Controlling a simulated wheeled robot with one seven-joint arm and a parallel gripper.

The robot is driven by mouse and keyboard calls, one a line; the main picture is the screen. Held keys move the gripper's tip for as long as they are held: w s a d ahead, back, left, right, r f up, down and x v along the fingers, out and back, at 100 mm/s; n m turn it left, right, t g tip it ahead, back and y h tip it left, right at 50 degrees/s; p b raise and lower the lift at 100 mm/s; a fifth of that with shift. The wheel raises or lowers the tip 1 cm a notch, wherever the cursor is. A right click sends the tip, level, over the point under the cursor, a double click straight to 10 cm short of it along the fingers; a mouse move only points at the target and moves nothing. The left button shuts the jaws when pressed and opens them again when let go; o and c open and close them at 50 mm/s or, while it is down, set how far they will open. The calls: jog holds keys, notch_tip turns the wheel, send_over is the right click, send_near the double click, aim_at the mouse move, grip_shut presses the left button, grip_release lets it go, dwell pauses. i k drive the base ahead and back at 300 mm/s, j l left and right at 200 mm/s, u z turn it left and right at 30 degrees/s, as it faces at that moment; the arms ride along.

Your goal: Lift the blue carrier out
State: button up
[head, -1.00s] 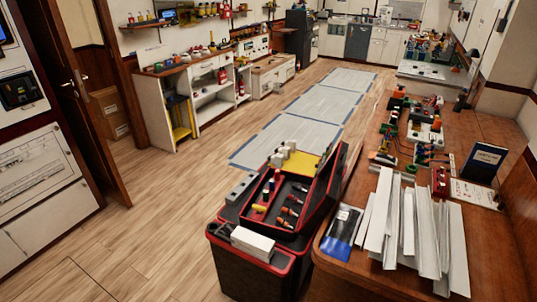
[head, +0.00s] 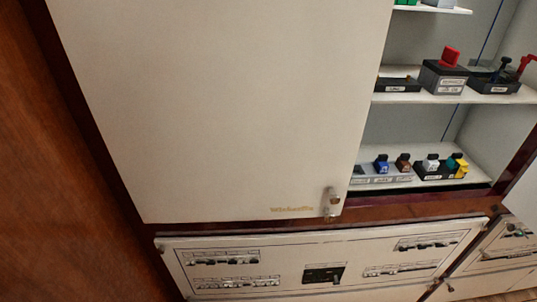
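A small blue piece (head: 382,163) stands on the lower shelf of the open part of a tall cabinet, at the right in the head view. It sits in a grey labelled holder (head: 388,180), next to a brown piece (head: 403,162). I cannot tell for certain whether this blue piece is the blue carrier. My gripper is not in view.
A large white door (head: 220,110) with a small handle (head: 332,203) covers the cabinet's left part. A dark block with a red top (head: 449,70) stands on the middle shelf (head: 480,97). White and yellow pieces stand right of the blue one. Below is a switch panel (head: 320,262).

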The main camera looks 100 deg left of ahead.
aim_at(380, 164)
jog(key=u, duration=2.7)
jog(key=i+j+u, duration=0.1)
jog(key=i+u, duration=0.7)
jog(key=i+l+u, duration=0.2)
jog(key=i+u, duration=0.25)
